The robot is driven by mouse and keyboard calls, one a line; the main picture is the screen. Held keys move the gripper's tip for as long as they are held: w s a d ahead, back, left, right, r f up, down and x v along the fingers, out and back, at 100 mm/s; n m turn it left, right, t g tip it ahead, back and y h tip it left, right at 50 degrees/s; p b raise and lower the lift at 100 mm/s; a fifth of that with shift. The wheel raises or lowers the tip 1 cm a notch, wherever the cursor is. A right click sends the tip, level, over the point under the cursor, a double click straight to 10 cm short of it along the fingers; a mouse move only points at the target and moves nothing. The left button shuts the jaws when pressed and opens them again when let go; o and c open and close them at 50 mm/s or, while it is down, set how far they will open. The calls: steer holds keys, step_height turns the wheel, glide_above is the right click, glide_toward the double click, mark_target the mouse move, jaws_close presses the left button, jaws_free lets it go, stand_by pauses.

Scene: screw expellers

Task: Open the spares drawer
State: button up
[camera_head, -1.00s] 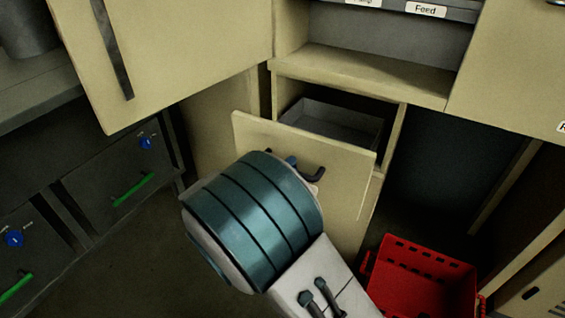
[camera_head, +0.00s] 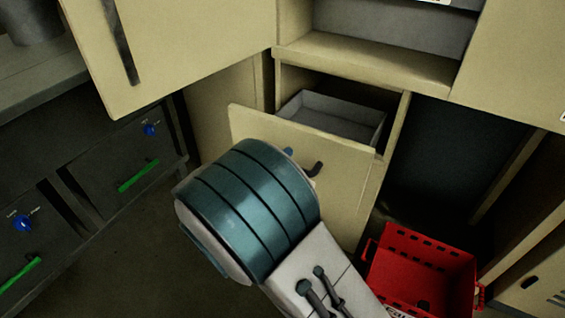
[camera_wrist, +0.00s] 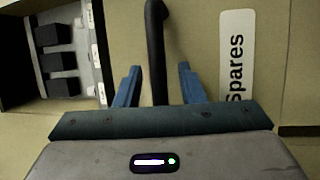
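The spares drawer's cream front (camera_head: 345,185) stands out from the cabinet, and its grey inner tray (camera_head: 350,122) shows behind it, so the drawer is partly open. In the wrist view the front carries a white label reading "Spares" (camera_wrist: 237,60). Its dark bar handle (camera_wrist: 157,45) also shows partly in the head view (camera_head: 317,168). My gripper (camera_wrist: 160,84) has its two blue fingers apart, one on each side of the handle, with visible gaps between fingers and bar. In the head view my wrist hides most of the gripper.
A red crate (camera_head: 418,262) stands on the floor right of the drawer. A cream door (camera_head: 180,50) hangs at upper left. Dark units with green handles (camera_head: 138,176) are at left. An open shelf (camera_head: 370,55) is above the drawer.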

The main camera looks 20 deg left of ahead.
steer(key=p+v, duration=0.2)
steer(key=v, duration=1.1)
steer(key=shift+s+a+p, duration=0.2)
steer(key=shift+s+p, duration=0.15)
steer(key=shift+p, duration=0.05)
steer(key=w+d+r+m+g+p, duration=0.2)
steer(key=w+d+r+g+p, duration=0.2)
steer(key=d+r+g+p, duration=0.55)
steer(key=w+d+r+m+g+p, duration=0.35)
steer(key=d+r, duration=0.25)
steer(key=d, duration=0.9)
steer(key=s+d+r+m+y+p, duration=0.2)
steer(key=s+d+r+y+p, duration=0.2)
steer(key=d+r+p, duration=0.4)
steer(key=s+d+r+m+g+y+p, duration=0.1)
steer(key=s+d+r+m+y+p, duration=0.2)
steer(key=d+r+y+p, duration=0.3)
step_height(320, 180, up, 5)
steer(key=shift+s+d+f+y+p, duration=0.1)
steer(key=shift+s+d+y+p, duration=0.2)
steer(key=shift+s+d+p, duration=0.6)
